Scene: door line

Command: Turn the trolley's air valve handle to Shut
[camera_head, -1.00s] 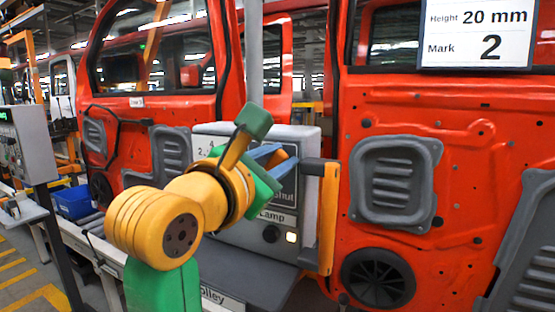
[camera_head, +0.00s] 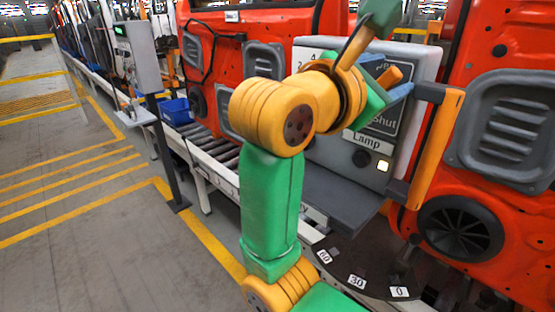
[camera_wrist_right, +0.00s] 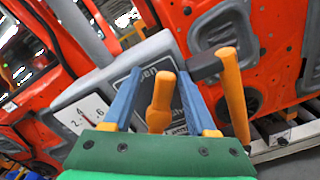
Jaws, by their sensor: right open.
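The air valve handle (camera_head: 390,76) is an orange lever on the dark label plate of the trolley's grey box (camera_head: 423,66). In the right wrist view the handle (camera_wrist_right: 161,100) stands between the two blue fingers of my right gripper (camera_wrist_right: 158,98), which are apart with a gap visible on each side of it. Part of "Open" shows above the handle and part of "Shut" beside it; which one it points to I cannot tell. In the head view my right gripper (camera_head: 386,80) is at the plate, partly hidden by its own wrist. My left gripper is not in view.
An upright orange bar (camera_head: 439,147) stands on dark brackets right of the box. A lit lamp (camera_head: 383,165) is below the plate. Red doors stand behind. The floor at left (camera_head: 70,180) is clear up to a grey post-mounted console (camera_head: 139,58).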

